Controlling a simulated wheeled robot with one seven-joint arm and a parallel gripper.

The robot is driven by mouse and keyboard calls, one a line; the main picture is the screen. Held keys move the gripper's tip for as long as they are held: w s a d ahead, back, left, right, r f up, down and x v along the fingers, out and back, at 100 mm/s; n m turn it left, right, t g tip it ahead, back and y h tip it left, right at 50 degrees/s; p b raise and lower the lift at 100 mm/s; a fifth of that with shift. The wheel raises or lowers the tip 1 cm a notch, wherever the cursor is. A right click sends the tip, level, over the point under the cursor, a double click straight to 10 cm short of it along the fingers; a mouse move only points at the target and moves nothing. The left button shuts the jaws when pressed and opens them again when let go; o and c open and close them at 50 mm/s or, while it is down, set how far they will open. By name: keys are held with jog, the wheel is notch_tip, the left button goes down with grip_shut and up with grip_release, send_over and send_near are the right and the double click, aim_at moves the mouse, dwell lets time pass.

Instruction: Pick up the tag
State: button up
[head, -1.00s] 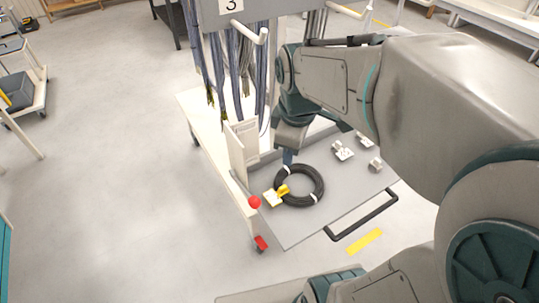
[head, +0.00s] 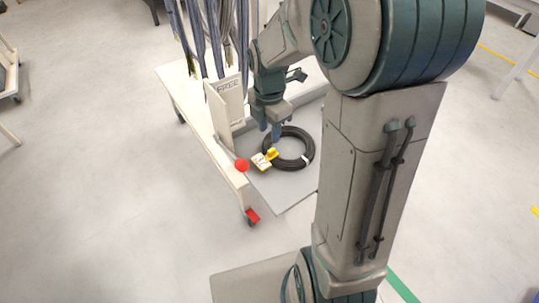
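A small pale tag (head: 259,161) with dark marks on it lies at the left side of a black cable coil (head: 300,162). A yellow piece (head: 271,154) sits beside the tag, against the coil. The coil lies flat on a grey tray of the cart. My gripper (head: 272,136) points down just above the coil's upper left edge, close to the yellow piece and the tag. Its fingers are small and partly overlap each other in this view. I cannot tell whether they are apart, or whether they touch the tag.
A red ball-shaped knob (head: 242,165) stands at the cart's left edge, near the tag. An upright panel marked FREE (head: 227,105) rises left of my gripper. Cables (head: 205,40) hang behind it. My arm hides the tray's right side.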

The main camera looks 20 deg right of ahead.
aim_at(270, 151)
jog(key=f, duration=0.6)
jog(key=shift+s, duration=0.35)
jog(key=shift+f, duration=0.5)
grip_shut()
